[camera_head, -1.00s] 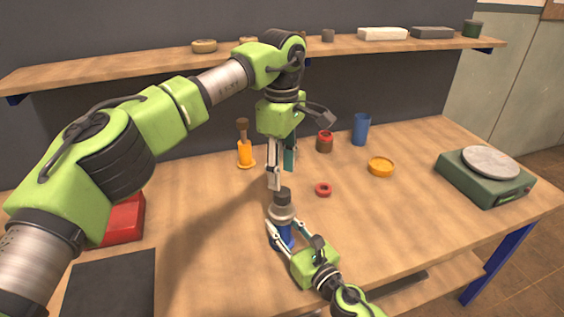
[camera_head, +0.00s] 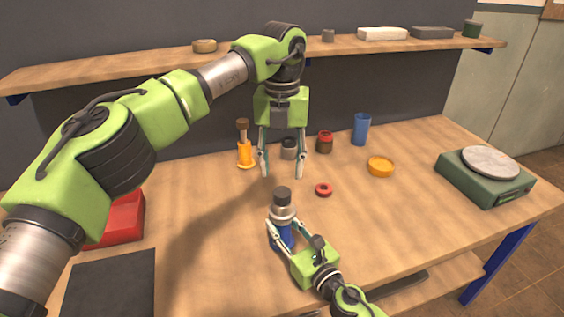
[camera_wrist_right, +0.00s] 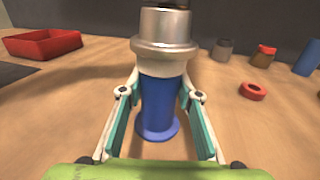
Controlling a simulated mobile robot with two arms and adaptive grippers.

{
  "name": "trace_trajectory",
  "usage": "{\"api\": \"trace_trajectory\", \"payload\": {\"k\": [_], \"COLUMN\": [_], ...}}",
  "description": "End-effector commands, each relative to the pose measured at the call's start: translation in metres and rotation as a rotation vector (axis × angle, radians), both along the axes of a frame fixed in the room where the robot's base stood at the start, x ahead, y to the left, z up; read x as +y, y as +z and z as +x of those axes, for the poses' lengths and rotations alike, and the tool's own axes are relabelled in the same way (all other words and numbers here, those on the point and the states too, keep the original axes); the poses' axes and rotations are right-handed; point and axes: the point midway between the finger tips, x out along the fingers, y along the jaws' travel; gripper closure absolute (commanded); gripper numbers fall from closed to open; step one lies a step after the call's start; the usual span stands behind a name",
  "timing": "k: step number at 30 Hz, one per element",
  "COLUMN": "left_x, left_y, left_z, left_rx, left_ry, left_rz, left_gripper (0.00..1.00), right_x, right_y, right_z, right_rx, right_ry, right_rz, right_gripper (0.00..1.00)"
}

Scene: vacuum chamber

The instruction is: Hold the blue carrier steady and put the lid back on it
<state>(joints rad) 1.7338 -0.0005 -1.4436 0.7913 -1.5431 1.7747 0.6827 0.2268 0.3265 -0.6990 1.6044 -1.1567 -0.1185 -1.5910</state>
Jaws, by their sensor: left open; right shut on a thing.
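The blue carrier (camera_head: 285,238) stands upright on the table, and its blue body and base flange show in the right wrist view (camera_wrist_right: 158,105). A silver lid (camera_head: 281,212) with a dark knob (camera_head: 282,193) sits on top of it; the lid fills the top of the right wrist view (camera_wrist_right: 165,28). I cannot tell whether it is fully seated. My right gripper (camera_head: 283,229) is shut around the blue body below the lid. My left gripper (camera_head: 282,176) is open and empty, pointing down just above and behind the knob, fingers spread left and right.
Behind the left fingers stands a grey jar (camera_head: 289,150). An orange stand (camera_head: 245,153), red-capped jar (camera_head: 325,142), blue cup (camera_head: 361,130), red ring (camera_head: 324,190) and yellow dish (camera_head: 380,167) surround it. A scale (camera_head: 487,180) is right, a red bin (camera_head: 122,220) left.

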Motion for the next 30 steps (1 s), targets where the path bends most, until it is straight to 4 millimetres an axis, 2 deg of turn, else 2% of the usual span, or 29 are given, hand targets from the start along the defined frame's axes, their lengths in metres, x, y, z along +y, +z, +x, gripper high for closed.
{"api": "trace_trajectory", "payload": {"k": [6,13,18,30], "left_x": [-0.0002,-0.0004,-0.0004,-0.0002], "left_y": [0.0027,0.0044,0.0050,0.0040], "left_z": [0.0000,-0.0001,-0.0002,-0.0002], "left_rx": [0.000,0.000,0.000,0.001], "left_ry": [0.405,0.715,0.816,0.830], "left_rz": [0.000,0.001,0.001,0.001], "left_gripper": [0.58,0.58,0.58,0.58], "right_x": [-0.0003,-0.0003,-0.0002,-0.0002], "right_y": [-0.0005,-0.0004,-0.0004,-0.0004], "right_z": [0.0001,0.0001,0.0000,0.0000], "right_rx": [0.001,0.001,0.001,0.001], "right_ry": [-0.001,-0.001,-0.001,-0.001], "right_rz": [-0.001,-0.001,-0.001,-0.001], "right_gripper": [1.00,1.00,1.00,1.00]}}
